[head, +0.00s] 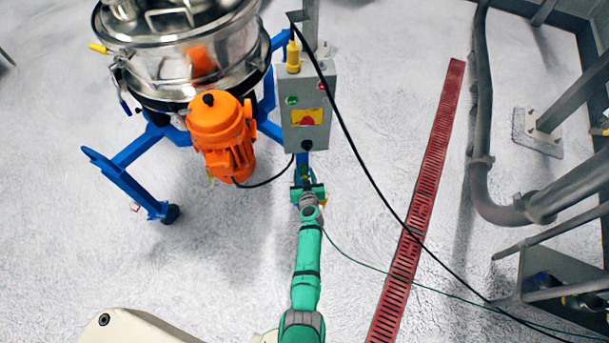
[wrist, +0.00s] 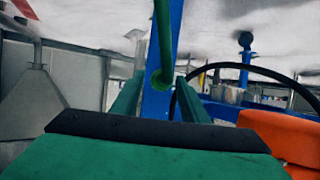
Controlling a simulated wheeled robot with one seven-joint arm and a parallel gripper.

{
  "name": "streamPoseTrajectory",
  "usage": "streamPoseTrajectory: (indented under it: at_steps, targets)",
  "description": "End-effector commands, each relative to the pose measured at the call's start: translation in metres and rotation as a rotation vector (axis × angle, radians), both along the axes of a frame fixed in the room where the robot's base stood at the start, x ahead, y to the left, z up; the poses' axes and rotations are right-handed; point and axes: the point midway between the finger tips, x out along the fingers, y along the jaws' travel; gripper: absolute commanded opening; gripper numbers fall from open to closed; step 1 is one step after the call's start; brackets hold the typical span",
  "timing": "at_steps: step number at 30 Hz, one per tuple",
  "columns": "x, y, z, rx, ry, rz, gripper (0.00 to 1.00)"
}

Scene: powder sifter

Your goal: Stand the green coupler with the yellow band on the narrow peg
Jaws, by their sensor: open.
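My gripper (head: 308,192) is low in front of the grey control box, beside a blue leg of the sifter frame. Its jaws are open. In the wrist view my gripper (wrist: 160,84) has a finger on each side of a green rod-like part (wrist: 164,45). The part has a rounded end between or just beyond the fingertips. I cannot tell whether the fingers touch it, or whether it is the coupler, since no yellow band shows on it. A small yellow spot (head: 323,200) shows beside my gripper in the head view. I cannot make out the narrow peg.
The control box (head: 306,110) and orange motor (head: 222,138) stand close to my gripper. The steel sifter (head: 185,50) is behind them on blue legs (head: 130,184). A black cable (head: 365,170) and a thin green line (head: 400,280) cross right. A red floor grate (head: 420,205) lies right.

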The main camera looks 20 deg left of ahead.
Motion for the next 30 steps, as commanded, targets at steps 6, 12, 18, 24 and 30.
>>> streamPoseTrajectory:
  at_steps: [6, 12, 18, 24, 30]
  targets:
    - [-0.0011, 0.0028, -0.0001, -0.001, 0.000, 0.004, 0.40]
    - [-0.0013, 0.0031, -0.0001, -0.001, 0.000, 0.004, 0.40]
    - [0.0010, -0.0024, 0.0000, 0.001, 0.000, -0.003, 0.40]
    - [0.0026, -0.0059, 0.0000, 0.000, 0.000, -0.004, 0.40]
    - [0.0024, -0.0055, 0.0000, 0.000, 0.000, -0.003, 0.36]
